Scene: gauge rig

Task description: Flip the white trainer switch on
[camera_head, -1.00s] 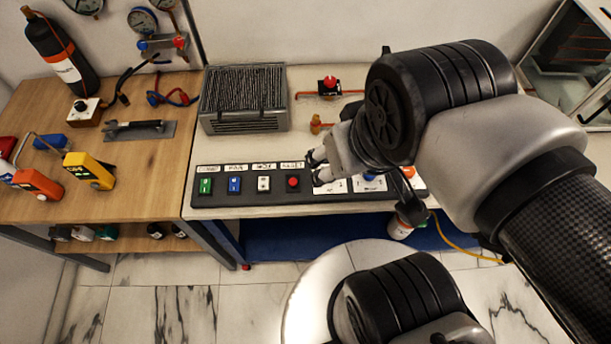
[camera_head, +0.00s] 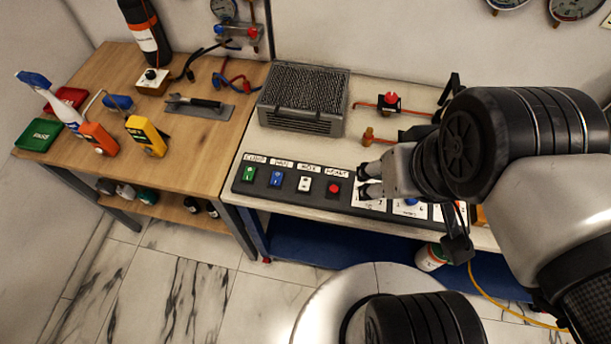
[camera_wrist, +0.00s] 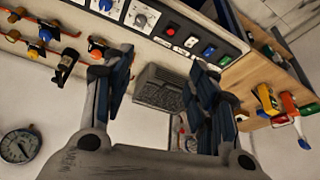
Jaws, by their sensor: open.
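The white switch (camera_head: 304,184) sits on the black strip of the control panel (camera_head: 262,191), between a blue switch (camera_head: 276,178) and a red button (camera_head: 334,189). A green switch (camera_head: 249,174) is at the strip's left end. My gripper (camera_head: 368,179) is open and empty, over the panel to the right of the red button, apart from the white switch. In the wrist view the white switch (camera_wrist: 191,41) shows beyond and between my open fingers (camera_wrist: 158,72), with the red button to its left and the blue switch to its right.
A grey finned box (camera_head: 303,98) stands behind the panel. Orange pipes with a red valve (camera_head: 388,102) and a brass fitting (camera_head: 368,136) lie behind my gripper. The wooden bench (camera_head: 190,150) at left holds a trowel, meters and a spray bottle (camera_head: 50,100).

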